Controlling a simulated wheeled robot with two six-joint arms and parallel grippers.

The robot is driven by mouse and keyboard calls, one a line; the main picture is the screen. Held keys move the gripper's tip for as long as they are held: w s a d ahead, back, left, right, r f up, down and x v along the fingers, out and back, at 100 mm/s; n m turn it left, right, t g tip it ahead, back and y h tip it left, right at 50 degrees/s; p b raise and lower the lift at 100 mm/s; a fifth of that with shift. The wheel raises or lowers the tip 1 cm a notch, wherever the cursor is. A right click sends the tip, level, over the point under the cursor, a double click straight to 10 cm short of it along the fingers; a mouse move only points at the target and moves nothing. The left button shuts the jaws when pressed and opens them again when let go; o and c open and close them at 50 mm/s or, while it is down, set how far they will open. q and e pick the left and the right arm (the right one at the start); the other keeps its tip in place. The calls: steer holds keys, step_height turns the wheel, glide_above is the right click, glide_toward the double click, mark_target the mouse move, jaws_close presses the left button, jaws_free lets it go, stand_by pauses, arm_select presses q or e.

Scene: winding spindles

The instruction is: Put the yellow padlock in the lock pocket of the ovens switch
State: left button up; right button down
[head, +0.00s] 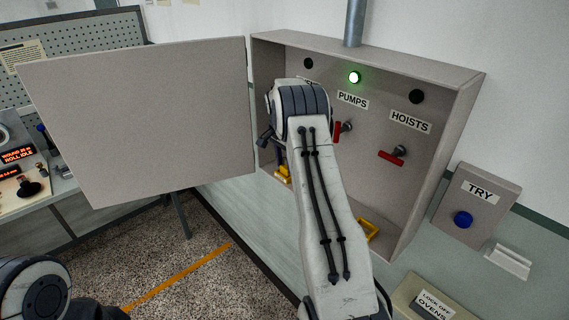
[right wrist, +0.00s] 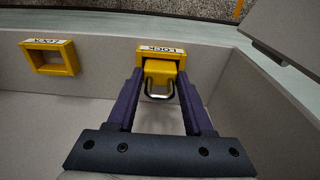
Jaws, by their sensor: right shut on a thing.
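The yellow padlock (right wrist: 160,71) is between the fingers of my right gripper (right wrist: 158,78), its metal shackle towards the wrist camera. Its body sits at the mouth of a yellow lock pocket (right wrist: 161,49) marked LOCK, apparently partly inside; how deep I cannot tell. In the head view my right gripper (head: 281,160) is low at the left of the grey switch cabinet (head: 432,205), with yellow showing below it. The leftmost switch and most of its label are hidden by my arm. My left gripper is out of view.
A second, empty lock pocket (right wrist: 50,58) is at the left in the wrist view. The PUMPS switch (head: 345,128) and HOISTS switch (head: 393,156) are in the cabinet. Its open door (head: 140,120) stands left. A TRY box (head: 476,204) is at the right.

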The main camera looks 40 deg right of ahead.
mark_target(282, 174)
steer(key=shift+f, duration=0.25)
steer(key=shift+c, duration=1)
jaws_free()
steer(key=shift+r+b, duration=0.3)
steer(key=shift+b, duration=0.1)
step_height(282, 174, up, 10)
steer(key=a+b, duration=0.1)
steer(key=b, duration=0.2)
steer(key=shift+a, duration=0.15)
steer(key=shift+f, duration=0.1)
